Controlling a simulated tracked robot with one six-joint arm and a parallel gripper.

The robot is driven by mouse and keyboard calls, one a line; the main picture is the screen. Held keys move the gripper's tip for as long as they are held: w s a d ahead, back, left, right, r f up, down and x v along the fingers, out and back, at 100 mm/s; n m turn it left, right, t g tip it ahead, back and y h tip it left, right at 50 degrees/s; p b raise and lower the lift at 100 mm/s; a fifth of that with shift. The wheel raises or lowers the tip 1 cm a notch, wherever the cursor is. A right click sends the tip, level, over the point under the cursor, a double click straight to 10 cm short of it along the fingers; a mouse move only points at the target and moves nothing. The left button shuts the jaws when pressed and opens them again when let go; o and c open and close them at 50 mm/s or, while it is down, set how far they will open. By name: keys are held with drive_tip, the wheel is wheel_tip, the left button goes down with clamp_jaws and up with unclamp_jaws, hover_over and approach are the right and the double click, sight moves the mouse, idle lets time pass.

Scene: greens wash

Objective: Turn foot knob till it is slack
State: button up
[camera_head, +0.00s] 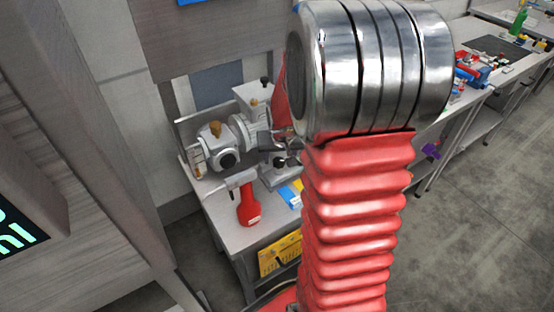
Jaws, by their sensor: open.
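A pale grey machine (247,122) with a round body and several black knobs stands on a grey bench at left centre. A small black knob (280,162) sits low on it, near its foot; I cannot tell for sure that this is the foot knob. My gripper (274,142) shows as a small dark shape just above this knob, at the machine's right side. It looks open and apart from the knob, but contact is hard to judge. My red ribbed arm with metal rings fills the centre and hides part of the machine's right side.
A red-handled tool (248,205) stands near the bench's front edge, with a blue item (290,195) beside it. A yellow panel (280,255) is below.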

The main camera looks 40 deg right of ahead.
drive_tip(key=shift+x, duration=0.8)
drive_tip(key=shift+c, duration=0.5)
drive_tip(key=c, duration=0.9)
drive_tip(key=shift+c, duration=0.2)
drive_tip(key=shift+a+m, duration=0.1)
drive_tip(key=shift+m, duration=0.7)
drive_tip(key=o, duration=1)
drive_tip(key=shift+o, duration=0.2)
drive_tip(key=shift+h, duration=0.3)
